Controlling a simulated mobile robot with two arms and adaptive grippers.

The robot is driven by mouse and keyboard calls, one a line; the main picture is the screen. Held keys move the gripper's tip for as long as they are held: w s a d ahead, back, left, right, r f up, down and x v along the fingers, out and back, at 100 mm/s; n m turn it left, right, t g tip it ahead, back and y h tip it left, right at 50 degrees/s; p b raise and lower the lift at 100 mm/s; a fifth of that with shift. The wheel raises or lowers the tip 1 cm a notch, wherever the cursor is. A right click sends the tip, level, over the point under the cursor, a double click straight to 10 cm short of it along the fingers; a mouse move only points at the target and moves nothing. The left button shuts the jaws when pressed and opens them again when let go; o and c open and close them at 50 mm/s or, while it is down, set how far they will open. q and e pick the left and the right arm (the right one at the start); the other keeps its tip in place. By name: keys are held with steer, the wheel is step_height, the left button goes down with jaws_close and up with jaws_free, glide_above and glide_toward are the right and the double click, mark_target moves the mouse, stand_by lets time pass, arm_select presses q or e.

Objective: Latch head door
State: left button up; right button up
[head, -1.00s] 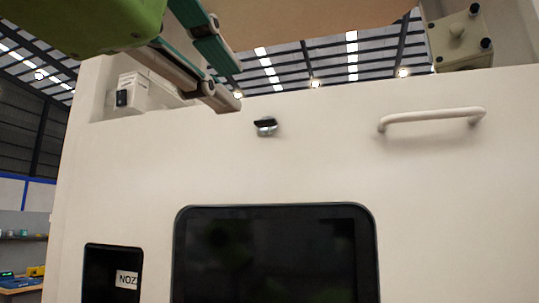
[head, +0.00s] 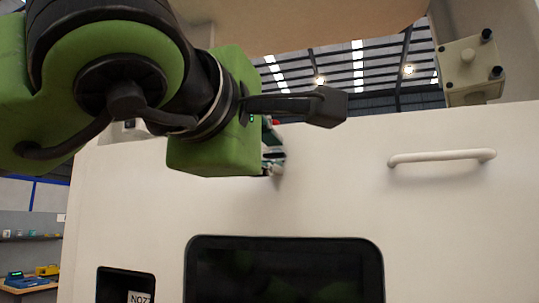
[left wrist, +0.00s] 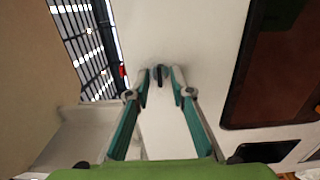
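The head door (head: 330,195) is a large cream panel that stands upright in front of me, with a dark window. Its latch (left wrist: 159,76), a small metal knob with a black lever, shows in the left wrist view. The lever lies lengthwise between my fingers. My left gripper (left wrist: 162,80) has its teal fingers apart, one on each side of the latch, and I see a gap beside the lever. In the head view my left gripper (head: 271,150) is at the latch, and its green body and black wrist hide most of it. My right gripper is not in view.
A white bar handle (head: 442,157) sticks out of the door to the right. A cream bracket with black knobs (head: 468,65) is above it at the upper right. The dark window (head: 285,270) and a labelled recess (head: 126,285) lie below. A workbench (head: 30,283) is far left.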

arm_select(q)
steer(key=shift+c, duration=1.1)
jaws_close()
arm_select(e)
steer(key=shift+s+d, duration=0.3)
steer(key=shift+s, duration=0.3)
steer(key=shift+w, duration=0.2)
